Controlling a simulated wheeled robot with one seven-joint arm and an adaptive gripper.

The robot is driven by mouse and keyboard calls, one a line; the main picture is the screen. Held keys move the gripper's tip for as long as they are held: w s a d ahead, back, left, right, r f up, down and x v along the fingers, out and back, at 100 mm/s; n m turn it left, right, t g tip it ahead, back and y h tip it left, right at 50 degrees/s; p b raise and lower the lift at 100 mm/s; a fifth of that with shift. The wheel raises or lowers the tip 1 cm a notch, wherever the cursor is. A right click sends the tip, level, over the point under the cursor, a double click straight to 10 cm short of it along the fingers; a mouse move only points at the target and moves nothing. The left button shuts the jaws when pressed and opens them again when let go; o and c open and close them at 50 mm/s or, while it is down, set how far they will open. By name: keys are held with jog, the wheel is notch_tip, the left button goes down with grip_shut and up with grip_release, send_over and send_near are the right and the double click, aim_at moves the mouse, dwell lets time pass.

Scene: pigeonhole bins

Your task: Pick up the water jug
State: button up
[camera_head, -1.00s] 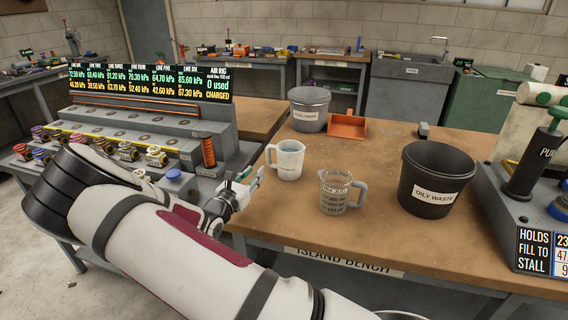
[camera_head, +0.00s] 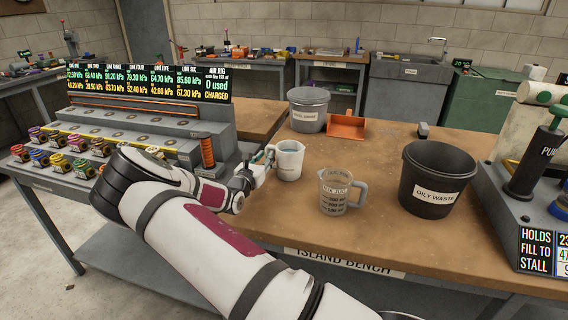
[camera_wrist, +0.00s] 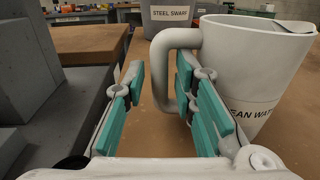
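The water jug (camera_head: 289,160) is a white pitcher standing upright on the bench, with its handle on the left. In the wrist view the jug (camera_wrist: 250,65) fills the upper right, with a partly hidden label reading "EAN WATER". My gripper (camera_head: 262,163) is beside the jug's handle side. In the wrist view its teal-padded fingers (camera_wrist: 159,76) are apart. The upright bar of the handle appears between the fingertips, and the right finger covers part of the handle. I cannot tell whether any finger touches it.
A clear measuring jug (camera_head: 343,193) stands to the right on the island bench (camera_head: 285,222). Beyond it is the black oily waste bin (camera_head: 430,165). A grey bin (camera_head: 309,118) and an orange tray (camera_head: 346,127) are behind. The grey air rig (camera_head: 215,145) is close on the left.

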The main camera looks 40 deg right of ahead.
jog(key=shift+x, duration=1.3)
grip_shut()
jog(key=shift+r, duration=0.1)
notch_tip(320, 180, up, 10)
jog(key=shift+f+p, duration=0.1)
jog(key=shift+p, duration=0.25)
